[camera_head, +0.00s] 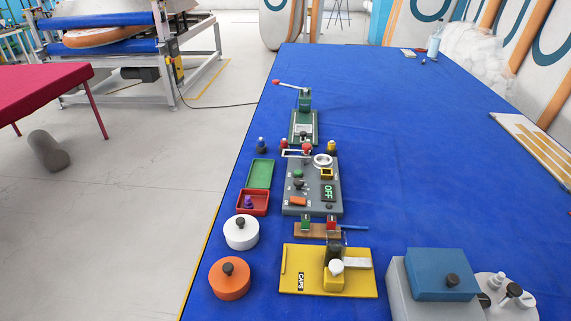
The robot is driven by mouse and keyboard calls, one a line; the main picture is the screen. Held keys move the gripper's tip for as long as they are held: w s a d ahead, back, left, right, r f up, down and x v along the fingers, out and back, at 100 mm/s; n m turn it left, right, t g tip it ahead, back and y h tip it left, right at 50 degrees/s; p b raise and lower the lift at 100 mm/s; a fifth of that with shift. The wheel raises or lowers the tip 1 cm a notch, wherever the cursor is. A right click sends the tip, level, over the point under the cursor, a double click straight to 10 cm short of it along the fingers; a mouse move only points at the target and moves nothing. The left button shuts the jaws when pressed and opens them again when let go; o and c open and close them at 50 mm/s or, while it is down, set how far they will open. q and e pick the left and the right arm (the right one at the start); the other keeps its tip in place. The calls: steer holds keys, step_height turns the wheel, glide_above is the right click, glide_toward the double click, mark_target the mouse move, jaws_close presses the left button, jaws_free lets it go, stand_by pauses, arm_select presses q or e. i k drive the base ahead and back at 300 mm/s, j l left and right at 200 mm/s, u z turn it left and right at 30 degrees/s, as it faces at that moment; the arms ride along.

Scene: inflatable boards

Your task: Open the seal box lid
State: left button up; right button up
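A grey box (398,295) stands at the bottom right of the table in the head view, partly cut off by the picture's lower edge. A blue lid (430,265) with a black knob (452,280) lies on top of it and hides its inside. I take this to be the seal box, though no label on it is readable. A round white container (241,235) and a round orange container (229,282), each with a dark knob on top, stand at the table's left edge. Neither of my grippers shows in the view.
A yellow plate with a press-like fixture (318,284) stands left of the grey box, and a white round holder (512,305) stands right of it. A grey control panel (325,195), green tray (260,173) and red tray (244,203) lie farther back. The blue table's (430,160) middle right is clear.

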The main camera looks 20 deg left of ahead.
mark_target(441, 270)
steer(key=k+j+z, duration=0.15)
steer(key=z, duration=0.25)
steer(key=k+z, duration=0.35)
steer(key=k+j, duration=0.05)
